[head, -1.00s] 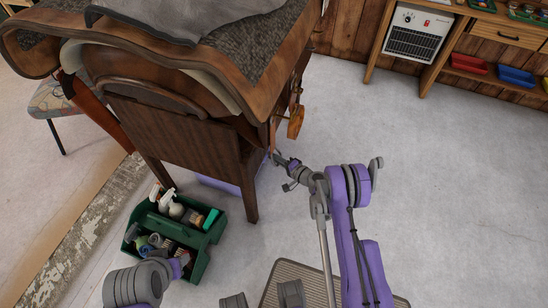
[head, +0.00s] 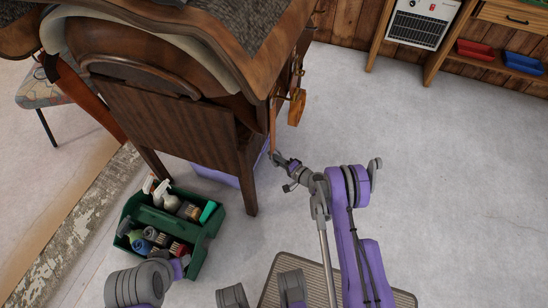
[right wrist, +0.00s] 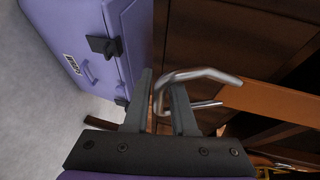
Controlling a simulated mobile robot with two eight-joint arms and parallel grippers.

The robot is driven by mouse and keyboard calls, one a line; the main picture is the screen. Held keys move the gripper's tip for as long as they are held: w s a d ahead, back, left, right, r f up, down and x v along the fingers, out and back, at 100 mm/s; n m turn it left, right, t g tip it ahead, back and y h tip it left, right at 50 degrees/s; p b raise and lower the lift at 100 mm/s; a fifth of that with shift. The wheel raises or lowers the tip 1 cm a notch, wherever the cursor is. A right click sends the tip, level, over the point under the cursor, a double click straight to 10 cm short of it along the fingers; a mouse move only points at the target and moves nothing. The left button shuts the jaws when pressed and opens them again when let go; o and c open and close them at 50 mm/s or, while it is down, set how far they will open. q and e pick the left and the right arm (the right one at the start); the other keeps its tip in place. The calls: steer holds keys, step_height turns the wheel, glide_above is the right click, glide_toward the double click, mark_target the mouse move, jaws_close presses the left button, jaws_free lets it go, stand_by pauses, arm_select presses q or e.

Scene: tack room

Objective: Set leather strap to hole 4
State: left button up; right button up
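The brown leather strap (head: 272,118) hangs from the saddle (head: 205,35) at the front right of the wooden stand. My right gripper (head: 277,158) is at its lower end in the head view. In the right wrist view the orange-brown strap (right wrist: 275,101) comes in from the right to a bent metal buckle (right wrist: 205,73). The buckle's rounded end lies between the two dark fingers of my right gripper (right wrist: 160,88). The fingers stand a little apart, and whether they press on the metal is unclear. The strap's holes cannot be made out. Only links of my left arm show.
The wooden stand (head: 185,125) is close to my right gripper, with a purple box (head: 215,175) beneath it. A wooden stirrup (head: 297,106) hangs nearby. The floor at right is clear.

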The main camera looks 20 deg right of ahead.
steer(key=shift+o, duration=1)
steer(key=v, duration=1)
steer(key=shift+s+d+p, duration=0.2)
steer(key=shift+s+p, duration=0.15)
steer(key=shift+p, duration=0.1)
